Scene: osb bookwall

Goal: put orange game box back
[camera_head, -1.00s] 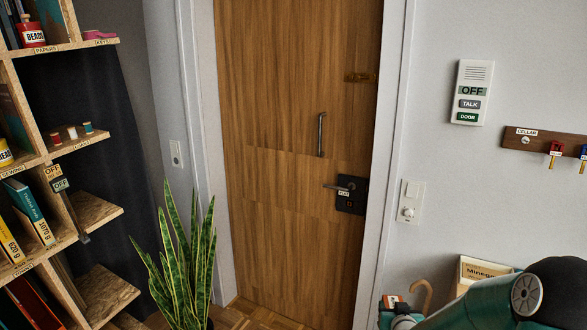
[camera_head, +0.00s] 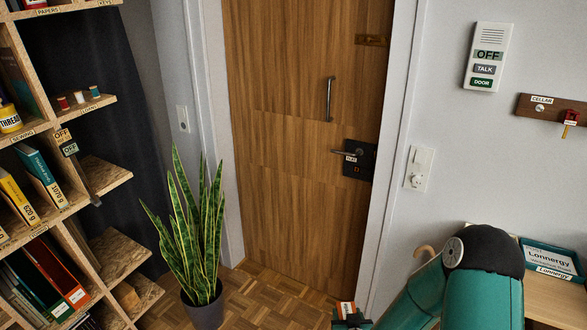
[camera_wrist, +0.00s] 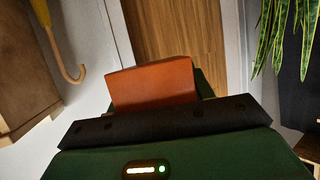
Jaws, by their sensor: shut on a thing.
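The orange game box shows in the wrist view (camera_wrist: 152,84), standing up between the jaws of my gripper (camera_wrist: 158,104). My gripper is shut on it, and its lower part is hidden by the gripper. The box is held in the air in front of the wooden door.
An OSB shelf (camera_head: 95,175) with books, binders and thread spools stands at the left. A potted snake plant (camera_head: 195,240) stands before the door (camera_head: 290,150). At the right are a low wooden surface (camera_head: 555,300) with a teal box (camera_head: 553,258) and an umbrella handle (camera_head: 424,250).

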